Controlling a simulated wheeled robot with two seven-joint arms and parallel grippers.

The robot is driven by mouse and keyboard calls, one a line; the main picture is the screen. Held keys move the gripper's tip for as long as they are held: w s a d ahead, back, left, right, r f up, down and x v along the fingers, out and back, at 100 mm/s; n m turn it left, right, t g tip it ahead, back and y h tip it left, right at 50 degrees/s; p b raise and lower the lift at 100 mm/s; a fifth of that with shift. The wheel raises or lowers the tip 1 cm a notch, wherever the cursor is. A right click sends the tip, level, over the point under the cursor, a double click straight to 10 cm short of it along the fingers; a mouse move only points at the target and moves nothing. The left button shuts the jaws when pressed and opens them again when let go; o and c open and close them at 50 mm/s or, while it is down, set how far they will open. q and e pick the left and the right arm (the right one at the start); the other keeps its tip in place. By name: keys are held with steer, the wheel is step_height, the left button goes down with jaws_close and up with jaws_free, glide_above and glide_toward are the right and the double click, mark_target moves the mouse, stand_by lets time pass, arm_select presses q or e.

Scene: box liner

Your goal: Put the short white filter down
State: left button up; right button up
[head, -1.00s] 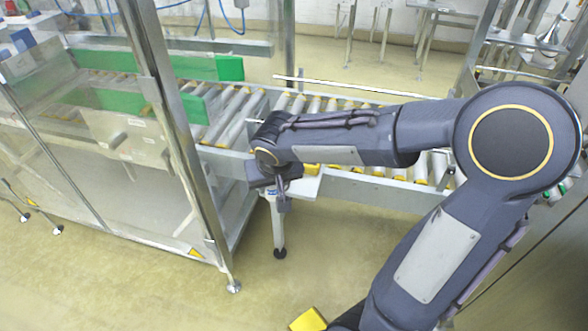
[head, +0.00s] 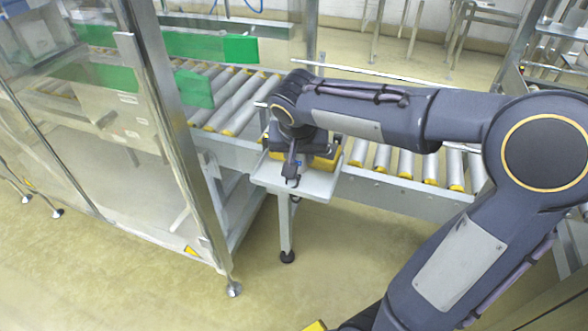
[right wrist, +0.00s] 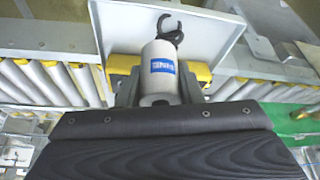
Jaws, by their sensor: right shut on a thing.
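My right gripper (right wrist: 160,88) is shut on the short white filter (right wrist: 160,62), a white cylinder with a blue label. In the right wrist view, one finger is on each side of it. In the head view, my right gripper (head: 291,165) is over a small grey shelf (head: 316,188) beside the roller conveyor. My arm hides the filter there. I cannot tell whether the filter touches the shelf. My left gripper is not in view.
A yellow object (head: 326,161) is at the shelf's back, close by the gripper. A black hook-shaped part (right wrist: 170,27) shows past the filter. The roller conveyor (head: 235,105) runs behind. A clear-walled frame with a metal post (head: 172,130) stands to the left.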

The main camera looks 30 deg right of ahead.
steer(key=w+f, duration=0.2)
steer(key=shift+f, duration=0.3)
steer(key=shift+w+f+b, duration=0.2)
steer(key=shift+f+b, duration=0.4)
steer(key=shift+f, duration=1)
steer(key=shift+f, duration=0.2)
steer(key=o, duration=1)
steer(key=shift+c, duration=0.2)
steer(key=shift+r, duration=0.1)
